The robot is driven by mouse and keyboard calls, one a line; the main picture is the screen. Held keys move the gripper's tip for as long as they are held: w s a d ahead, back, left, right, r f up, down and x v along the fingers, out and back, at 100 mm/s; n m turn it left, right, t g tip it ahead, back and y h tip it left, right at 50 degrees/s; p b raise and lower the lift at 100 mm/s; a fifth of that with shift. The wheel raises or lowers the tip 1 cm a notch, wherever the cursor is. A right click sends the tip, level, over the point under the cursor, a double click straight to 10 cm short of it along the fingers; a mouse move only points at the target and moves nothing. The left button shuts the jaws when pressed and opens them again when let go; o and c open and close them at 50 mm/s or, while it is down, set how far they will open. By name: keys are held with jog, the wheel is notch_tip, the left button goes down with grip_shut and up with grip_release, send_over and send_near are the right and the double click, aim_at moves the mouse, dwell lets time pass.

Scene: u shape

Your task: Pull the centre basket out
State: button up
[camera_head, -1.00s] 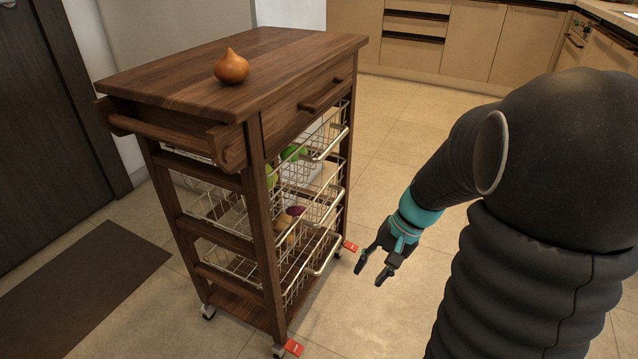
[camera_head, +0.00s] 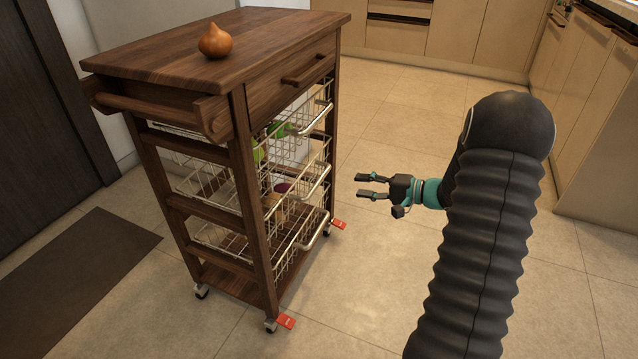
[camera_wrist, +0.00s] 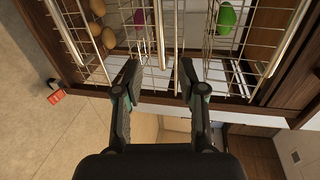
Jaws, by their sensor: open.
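The wooden cart holds wire baskets one above another. The centre basket (camera_head: 290,205) has a metal front handle (camera_head: 318,187) and is pushed in; purple and brown items show at its level. My gripper (camera_head: 362,185) is open and empty, in front of the cart at about the height of that handle, with a gap between them. In the wrist view my gripper's fingers (camera_wrist: 158,80) point at the cart front, and the centre handle (camera_wrist: 160,30) lies ahead, in line with the gap between the fingertips.
The upper basket (camera_head: 300,122) holds green items; a lower basket (camera_head: 300,250) sits below. An onion (camera_head: 215,41) rests on the cart top (camera_head: 170,48). Red caster tabs (camera_head: 286,321) stick out at the cart's foot. The floor (camera_head: 390,270) in front is clear.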

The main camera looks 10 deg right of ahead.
aim_at(321, 181)
jog(key=x, duration=1.3)
jog(key=shift+w+a, duration=0.1)
jog(key=shift+a, duration=0.35)
grip_shut()
